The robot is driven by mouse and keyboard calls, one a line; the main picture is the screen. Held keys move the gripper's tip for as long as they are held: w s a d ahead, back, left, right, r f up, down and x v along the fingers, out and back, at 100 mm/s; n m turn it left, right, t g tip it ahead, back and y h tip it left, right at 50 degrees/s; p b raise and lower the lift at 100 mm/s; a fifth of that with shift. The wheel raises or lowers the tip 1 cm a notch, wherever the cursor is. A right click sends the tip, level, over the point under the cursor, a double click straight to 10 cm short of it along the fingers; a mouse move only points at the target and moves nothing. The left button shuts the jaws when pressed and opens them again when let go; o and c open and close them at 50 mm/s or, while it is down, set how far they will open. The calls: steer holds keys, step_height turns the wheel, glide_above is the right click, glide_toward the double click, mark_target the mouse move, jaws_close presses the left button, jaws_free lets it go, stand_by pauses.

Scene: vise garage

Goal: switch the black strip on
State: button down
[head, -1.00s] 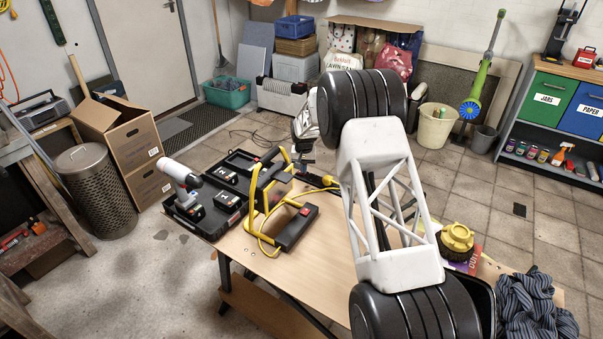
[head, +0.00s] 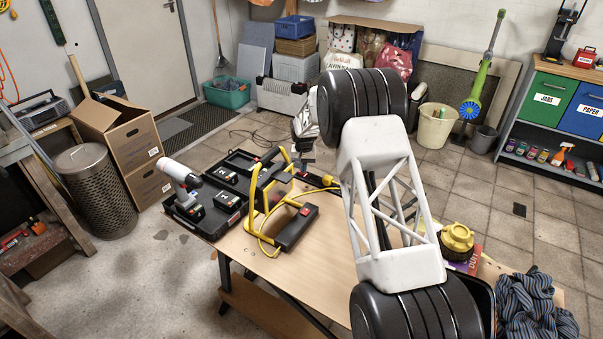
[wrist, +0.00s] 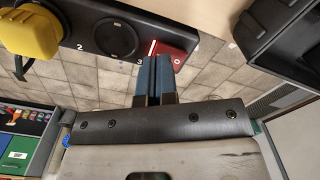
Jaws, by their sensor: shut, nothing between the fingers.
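The black strip (wrist: 100,30) crosses the top of the wrist view, with sockets numbered 2 and 3. A yellow plug (wrist: 30,30) sits in a socket at its left. The red rocker switch (wrist: 172,52) is at the strip's right end, with a white bar mark and an O mark. My gripper (wrist: 153,62) is shut and empty; its blue fingertips overlap the lower edge of the switch near the bar mark. I cannot tell whether they touch it or which way the rocker is tilted. In the head view my arm partly hides the strip and the gripper.
On the wooden table (head: 285,263), a yellow-framed work light (head: 295,227) with a cable stands close to my gripper's left. A black tool case (head: 200,218) with a drill is further left. A yellow-capped object (head: 456,238) and striped cloth (head: 538,305) lie right. The front middle is clear.

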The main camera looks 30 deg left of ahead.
steer(key=shift+r, duration=3)
steer(key=shift+r, duration=0.1)
